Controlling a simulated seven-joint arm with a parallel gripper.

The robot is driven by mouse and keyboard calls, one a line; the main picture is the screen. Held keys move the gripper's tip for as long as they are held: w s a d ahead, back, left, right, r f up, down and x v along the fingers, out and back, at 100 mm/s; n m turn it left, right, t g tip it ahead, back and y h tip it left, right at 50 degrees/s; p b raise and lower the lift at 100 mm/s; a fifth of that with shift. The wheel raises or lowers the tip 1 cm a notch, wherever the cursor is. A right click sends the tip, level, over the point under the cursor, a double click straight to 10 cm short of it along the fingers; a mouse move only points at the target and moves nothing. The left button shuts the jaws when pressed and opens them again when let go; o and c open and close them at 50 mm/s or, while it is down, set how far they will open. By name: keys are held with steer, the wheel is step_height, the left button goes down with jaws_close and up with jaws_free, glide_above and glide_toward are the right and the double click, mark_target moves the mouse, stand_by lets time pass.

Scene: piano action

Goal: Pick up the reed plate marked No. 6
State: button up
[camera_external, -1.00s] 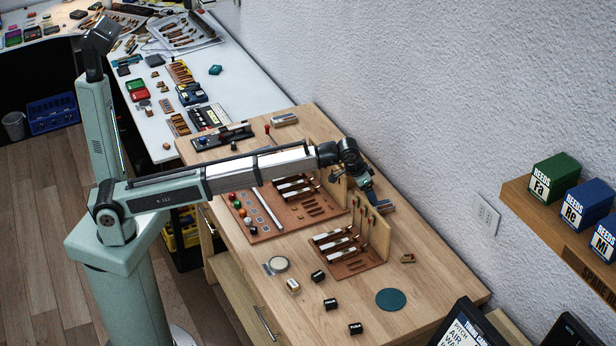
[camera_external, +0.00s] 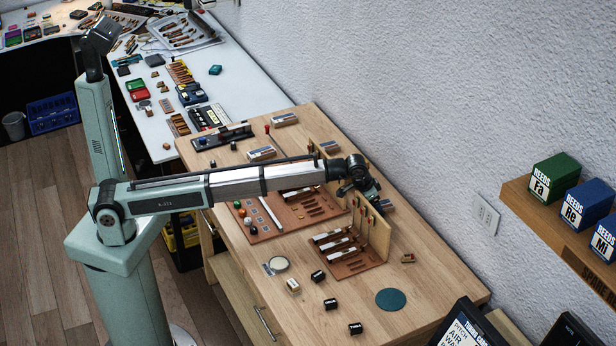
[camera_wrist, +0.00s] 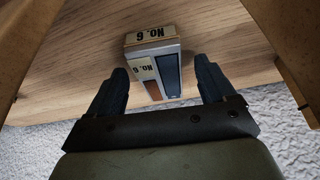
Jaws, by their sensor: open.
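The reed plate marked No. 6 (camera_wrist: 152,38) is a small pale block with cream labels, a dark grey-blue panel and a brown strip on its face. In the wrist view it lies on the wooden bench top between and slightly beyond the fingertips of my gripper (camera_wrist: 160,74). The fingers are open, one on each side, with visible gaps to the plate. In the external view my gripper (camera_external: 373,203) is low at the bench's wall side, behind an upright wooden board. A grey-blue block beside it (camera_external: 389,206) is probably this plate, partly hidden.
Upright wooden boards (camera_external: 379,238) stand close to my gripper. Brown boards (camera_external: 352,268) with reeds lie in front of them. Similar grey plates (camera_external: 285,119) (camera_external: 262,153) lie farther along the bench. The textured wall is close behind. The front right bench area around a green disc (camera_external: 391,299) is mostly clear.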

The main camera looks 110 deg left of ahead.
steer(key=c, duration=1.2)
steer(key=shift+r, duration=0.1)
